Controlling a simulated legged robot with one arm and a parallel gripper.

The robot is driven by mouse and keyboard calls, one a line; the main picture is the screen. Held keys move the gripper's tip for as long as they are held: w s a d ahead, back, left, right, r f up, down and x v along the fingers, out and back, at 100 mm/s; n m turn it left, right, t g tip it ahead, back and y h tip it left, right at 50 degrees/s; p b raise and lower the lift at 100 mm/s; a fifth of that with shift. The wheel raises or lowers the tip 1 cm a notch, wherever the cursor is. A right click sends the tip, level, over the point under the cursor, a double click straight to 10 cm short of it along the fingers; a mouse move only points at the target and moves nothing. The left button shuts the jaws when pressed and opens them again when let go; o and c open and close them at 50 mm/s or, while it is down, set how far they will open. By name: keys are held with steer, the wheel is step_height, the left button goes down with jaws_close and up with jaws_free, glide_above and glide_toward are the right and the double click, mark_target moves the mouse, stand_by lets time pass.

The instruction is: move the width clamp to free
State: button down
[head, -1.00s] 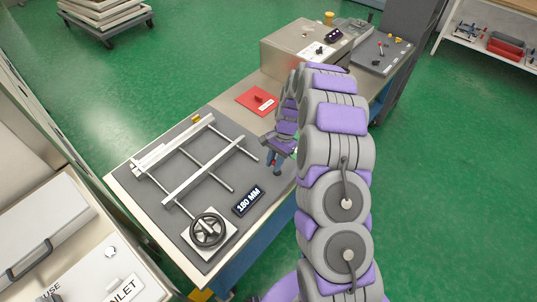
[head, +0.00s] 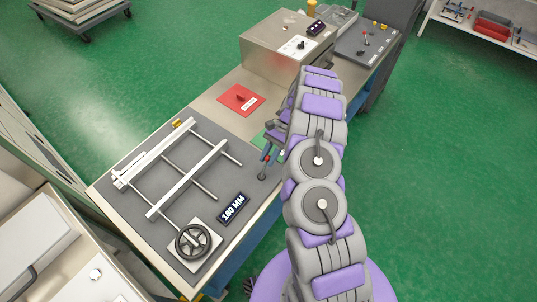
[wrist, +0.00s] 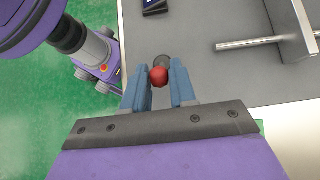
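The width clamp appears to be the small lever with a dark base (head: 262,176) at the right edge of the grey plate, near the 180 MM display (head: 232,208). Its red knob (wrist: 158,76) shows in the wrist view, over a dark round part. My gripper (head: 268,154) is at this lever, pointing down. In the wrist view its blue fingers (wrist: 160,80) stand apart on either side of the knob, with no clear grip on it. The lever's shaft and any marks for its positions are hidden.
Parallel rails (head: 188,178) on thin rods lie left of the lever, with a black handwheel (head: 193,241) in front. A red plate with a knob (head: 240,99) and a steel box (head: 287,45) are farther back. Green floor is open to the right.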

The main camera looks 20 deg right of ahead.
steer(key=shift+w+d+f, duration=0.3)
steer(key=shift+d+f, duration=0.05)
steer(key=shift+d, duration=0.1)
steer(key=shift+f, duration=0.2)
steer(key=c, duration=1)
jaws_free()
steer(key=shift+w, duration=0.1)
steer(key=shift+r, duration=0.2)
